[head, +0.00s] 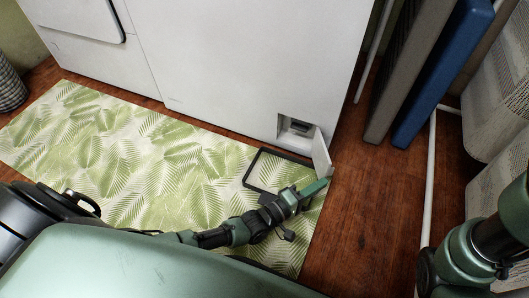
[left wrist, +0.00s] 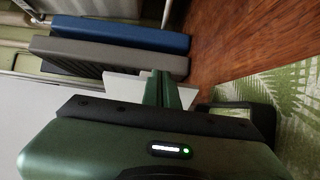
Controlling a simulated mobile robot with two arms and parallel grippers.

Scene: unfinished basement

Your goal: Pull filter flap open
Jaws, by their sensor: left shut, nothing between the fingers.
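A small white filter flap (head: 321,152) stands swung out from a recess (head: 296,129) low at the right end of the white appliance (head: 240,60). A grey part shows inside the recess. My left gripper (head: 318,187) is just in front of the flap's lower end, with its green fingers together and nothing between them. In the left wrist view the closed fingers (left wrist: 163,89) lie beside a white panel (left wrist: 124,86), which looks like the flap; whether they touch it I cannot tell. My right arm enters at the lower right of the head view; its gripper is out of frame.
A dark rectangular frame or tray (head: 262,163) lies on the green leaf-pattern rug (head: 140,160) beside my left gripper. Grey (head: 410,70) and blue (head: 440,75) panels lean at the right, near a white pipe (head: 430,190). The wooden floor (head: 365,210) between is clear.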

